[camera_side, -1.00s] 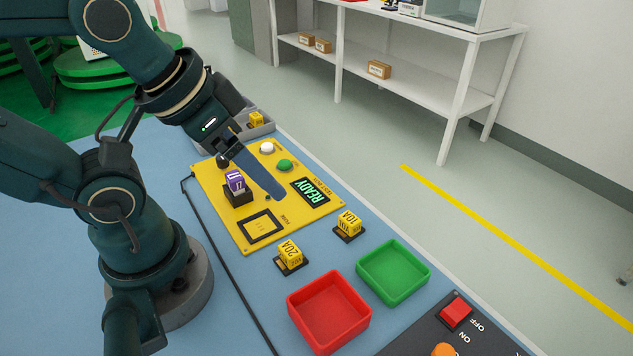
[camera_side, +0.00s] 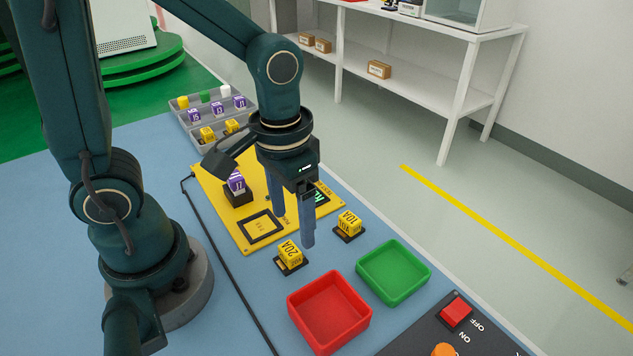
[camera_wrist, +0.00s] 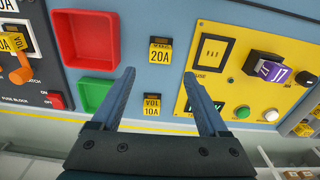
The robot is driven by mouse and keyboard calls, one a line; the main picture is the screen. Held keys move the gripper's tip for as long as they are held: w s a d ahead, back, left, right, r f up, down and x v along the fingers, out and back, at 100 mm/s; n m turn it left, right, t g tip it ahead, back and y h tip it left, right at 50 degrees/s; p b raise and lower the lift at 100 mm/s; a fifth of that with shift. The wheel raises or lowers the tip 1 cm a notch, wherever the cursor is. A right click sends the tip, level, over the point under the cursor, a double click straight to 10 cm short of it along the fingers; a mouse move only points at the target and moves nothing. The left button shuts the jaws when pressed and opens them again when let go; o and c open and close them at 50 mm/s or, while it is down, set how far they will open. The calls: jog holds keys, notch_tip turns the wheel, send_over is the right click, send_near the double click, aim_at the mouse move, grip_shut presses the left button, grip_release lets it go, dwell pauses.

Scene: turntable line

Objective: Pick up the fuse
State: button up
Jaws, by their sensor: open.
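A yellow 20A fuse (camera_side: 290,253) and a yellow 10A fuse (camera_side: 348,221) each stand on a small dark base on the blue table. In the wrist view the 20A fuse (camera_wrist: 160,53) lies beyond the fingertips, and the 10A fuse (camera_wrist: 152,102) shows between the fingers. A purple fuse (camera_side: 236,181) sits in a black holder on the yellow panel (camera_side: 228,215); it also shows in the wrist view (camera_wrist: 270,70). My gripper (camera_side: 293,229) points down, open and empty, above the panel's near end and the yellow fuses. Its fingers partly hide the panel's display.
A red tray (camera_side: 320,335) and a green tray (camera_side: 393,295) look empty. A grey tray (camera_side: 190,125) behind the panel holds several blocks. A dark box with a red switch (camera_side: 456,312) stands at the front right. A black cable crosses the table.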

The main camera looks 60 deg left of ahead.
aim_at(293, 247)
jog(key=shift+s+f, duration=0.25)
jog(key=shift+f, duration=2.65)
grip_shut()
